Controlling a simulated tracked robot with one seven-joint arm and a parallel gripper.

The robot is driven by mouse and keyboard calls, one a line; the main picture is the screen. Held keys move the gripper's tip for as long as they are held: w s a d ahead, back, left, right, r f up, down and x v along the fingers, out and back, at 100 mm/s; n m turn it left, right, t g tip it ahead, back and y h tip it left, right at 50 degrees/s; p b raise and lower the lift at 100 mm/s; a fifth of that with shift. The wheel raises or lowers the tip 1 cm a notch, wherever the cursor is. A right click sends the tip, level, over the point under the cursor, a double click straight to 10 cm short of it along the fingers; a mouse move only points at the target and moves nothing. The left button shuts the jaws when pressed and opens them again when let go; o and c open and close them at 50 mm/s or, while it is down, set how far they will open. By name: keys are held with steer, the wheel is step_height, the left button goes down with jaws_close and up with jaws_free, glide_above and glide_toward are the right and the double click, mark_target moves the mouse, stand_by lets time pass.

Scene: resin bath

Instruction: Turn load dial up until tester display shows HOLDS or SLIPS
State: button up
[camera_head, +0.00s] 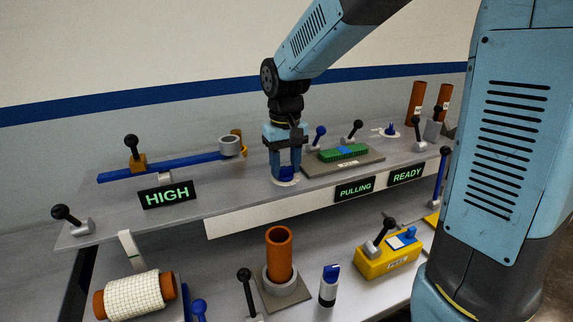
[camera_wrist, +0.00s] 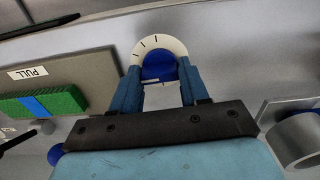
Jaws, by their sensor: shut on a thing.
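The load dial is a blue knob (camera_head: 286,174) on a white round scale with black tick marks, on the upper shelf. In the wrist view the blue knob (camera_wrist: 158,68) sits between my two fingers, with the white scale (camera_wrist: 160,43) around its far side. My gripper (camera_head: 285,172) points down from above and is shut on the knob. The tester plate (camera_head: 370,159), labelled PULL, is right of the dial and carries a green block with a blue band (camera_head: 338,153).
Other displays read HIGH (camera_head: 167,194) and READY (camera_head: 407,175). Black-knobbed levers stand close by, one (camera_head: 353,131) behind the plate. A blue-knobbed lever (camera_head: 317,137) is just right of my gripper. Below are an orange tube (camera_head: 279,254) and a yellow box (camera_head: 386,262).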

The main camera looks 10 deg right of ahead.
steer(key=m, duration=0.3)
steer(key=shift+w+r+m, duration=0.15)
steer(key=shift+m, duration=0.25)
steer(key=m, duration=0.4)
steer(key=shift+m, duration=0.3)
steer(key=m, duration=0.4)
steer(key=shift+m, duration=1.9)
steer(key=o, duration=1.1)
steer(key=shift+c, duration=0.2)
